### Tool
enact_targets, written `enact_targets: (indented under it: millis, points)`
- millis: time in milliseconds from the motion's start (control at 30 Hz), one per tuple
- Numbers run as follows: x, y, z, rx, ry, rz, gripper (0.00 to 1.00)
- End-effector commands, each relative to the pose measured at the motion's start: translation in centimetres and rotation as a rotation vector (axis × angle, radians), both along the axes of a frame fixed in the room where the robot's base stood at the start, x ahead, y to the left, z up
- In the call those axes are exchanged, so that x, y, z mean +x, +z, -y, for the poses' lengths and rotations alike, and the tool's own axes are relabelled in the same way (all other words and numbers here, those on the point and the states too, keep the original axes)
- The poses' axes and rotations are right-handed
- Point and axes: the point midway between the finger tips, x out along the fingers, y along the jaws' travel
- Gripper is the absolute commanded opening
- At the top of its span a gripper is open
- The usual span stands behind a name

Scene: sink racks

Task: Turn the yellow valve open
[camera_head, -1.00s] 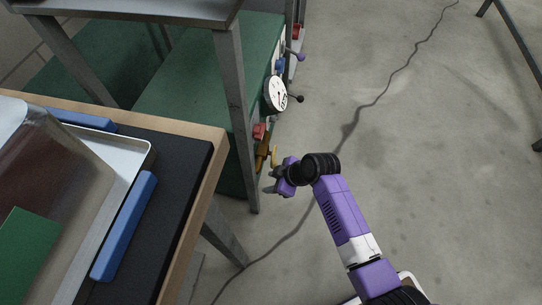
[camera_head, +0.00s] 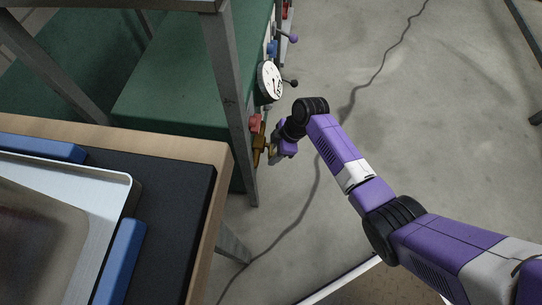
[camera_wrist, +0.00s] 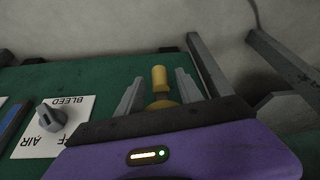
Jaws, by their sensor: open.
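The yellow valve (camera_head: 259,147) sticks out from the side of the green cabinet in the head view, low beside a grey metal post. In the wrist view its yellow handle (camera_wrist: 159,79) stands between my two grey fingers, with a rounded yellow base (camera_wrist: 163,104) below it. My gripper (camera_head: 274,146) is right at the valve in the head view. In the wrist view my gripper (camera_wrist: 158,95) is open, one finger on each side of the handle, with a visible gap. Whether either finger touches it I cannot tell. The purple palm hides the valve's lower part.
A knob on a white plate marked BLEED and AIR (camera_wrist: 52,116) lies left of my gripper. A white gauge (camera_head: 270,79) and red fitting (camera_head: 255,123) are near the valve.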

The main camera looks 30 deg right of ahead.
Motion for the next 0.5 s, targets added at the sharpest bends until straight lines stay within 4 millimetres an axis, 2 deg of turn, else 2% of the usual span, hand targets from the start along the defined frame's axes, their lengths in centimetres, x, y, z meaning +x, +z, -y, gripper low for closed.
enact_targets:
  millis: [33,133,467,500]
  points:
    - [0.11,-0.85,-0.2,-0.001,0.002,-0.001,0.43]
    - [0.24,-1.41,-0.46,-0.001,0.001,0.0,0.43]
    - [0.31,-1.56,-0.62,0.0,0.0,0.001,0.43]
    - [0.31,-1.56,-0.62,0.0,0.0,0.001,0.37]
